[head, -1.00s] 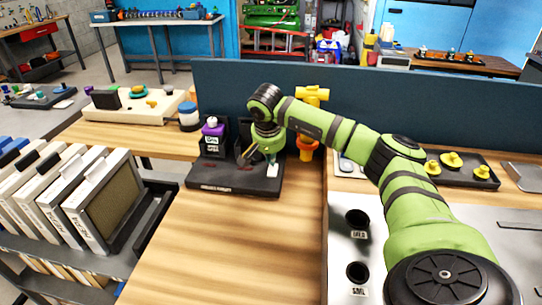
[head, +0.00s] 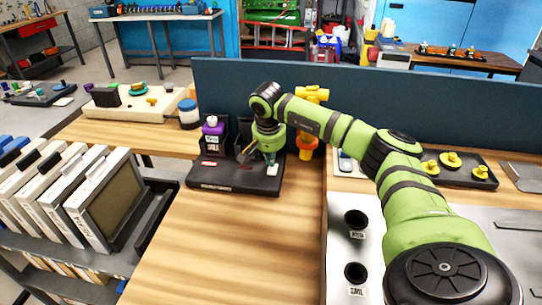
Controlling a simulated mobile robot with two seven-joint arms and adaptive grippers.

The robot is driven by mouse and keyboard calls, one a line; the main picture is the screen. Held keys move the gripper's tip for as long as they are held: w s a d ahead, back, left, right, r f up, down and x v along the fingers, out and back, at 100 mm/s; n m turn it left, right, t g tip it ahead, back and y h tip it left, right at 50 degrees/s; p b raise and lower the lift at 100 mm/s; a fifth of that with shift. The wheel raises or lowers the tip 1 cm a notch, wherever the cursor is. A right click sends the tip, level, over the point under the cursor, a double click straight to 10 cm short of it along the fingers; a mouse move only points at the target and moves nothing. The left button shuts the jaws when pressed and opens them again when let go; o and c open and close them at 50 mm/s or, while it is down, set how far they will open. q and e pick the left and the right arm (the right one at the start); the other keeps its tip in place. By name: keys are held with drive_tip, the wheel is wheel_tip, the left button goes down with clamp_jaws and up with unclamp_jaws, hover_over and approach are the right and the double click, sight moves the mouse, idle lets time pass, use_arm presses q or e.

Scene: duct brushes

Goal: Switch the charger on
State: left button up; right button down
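The charger (head: 225,184) is a black base with upright bays at its back, standing on the wooden bench. A dark battery with a purple top (head: 212,140) stands in its left bay. A small white rocker switch (head: 272,170) sits on the right part of the base. My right gripper (head: 268,160) reaches down over the right side of the base, its tip at or just above the switch. I cannot tell whether it touches. Its fingers are small and partly hidden by the wrist, so their opening is unclear. My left gripper is out of view.
A yellow and orange valve-like part (head: 307,140) stands close behind my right wrist. A dark blue partition (head: 400,105) runs along the back. Framed filters (head: 105,200) fill a rack at left. The bench front (head: 215,250) is clear.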

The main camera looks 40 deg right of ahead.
drive_tip(key=shift+s+a, duration=0.45)
drive_tip(key=shift+w+r, duration=0.1)
drive_tip(key=shift+r, duration=0.1)
drive_tip(key=v, duration=1.1)
drive_tip(key=shift+r, duration=0.35)
wheel_tip(320, 180, up, 2)
drive_tip(key=shift+r+t+h+b, duration=0.15)
drive_tip(key=shift+t+h+b, duration=0.2)
drive_tip(key=shift+t+h, duration=0.05)
